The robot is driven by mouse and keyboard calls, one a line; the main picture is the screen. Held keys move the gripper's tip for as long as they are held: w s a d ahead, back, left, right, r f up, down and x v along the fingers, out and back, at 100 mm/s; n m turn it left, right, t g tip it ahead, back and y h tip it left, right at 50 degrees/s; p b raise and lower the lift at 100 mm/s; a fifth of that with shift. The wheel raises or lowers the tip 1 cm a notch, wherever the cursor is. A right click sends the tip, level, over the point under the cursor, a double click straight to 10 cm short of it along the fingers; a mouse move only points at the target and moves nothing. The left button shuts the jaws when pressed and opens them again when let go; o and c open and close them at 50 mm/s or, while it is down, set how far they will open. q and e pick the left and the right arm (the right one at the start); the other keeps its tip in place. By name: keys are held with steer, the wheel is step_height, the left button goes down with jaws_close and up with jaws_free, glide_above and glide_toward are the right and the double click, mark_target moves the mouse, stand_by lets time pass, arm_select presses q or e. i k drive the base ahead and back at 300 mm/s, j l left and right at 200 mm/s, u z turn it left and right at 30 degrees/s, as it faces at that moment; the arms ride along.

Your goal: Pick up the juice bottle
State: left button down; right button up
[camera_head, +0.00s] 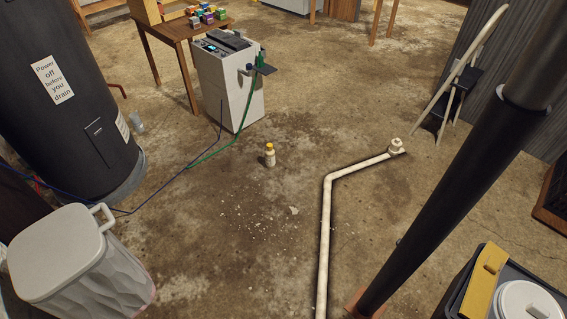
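A small bottle (269,156) with a yellow-orange cap and a pale body stands upright on the concrete floor near the middle of the camera_head view. It looks like the juice bottle, though its label is too small to read. Nothing touches it. Neither of my grippers shows in this view.
A white pipe (326,220) runs along the floor right of the bottle, and a black post (440,190) stands beyond it. A white bin (85,270) and a dark tank (75,100) stand left. A white machine (228,85) with a green hose stands behind. Floor around the bottle is open.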

mark_target(271, 154)
steer(key=i+j, duration=0.1)
steer(key=j, duration=0.15)
steer(key=i+j, duration=0.1)
steer(key=i+l+u, duration=0.15)
steer(key=i, duration=0.35)
steer(key=i+l+u, duration=0.1)
steer(key=i, duration=0.4)
steer(key=i+l+u, duration=0.15)
steer(key=i, duration=0.35)
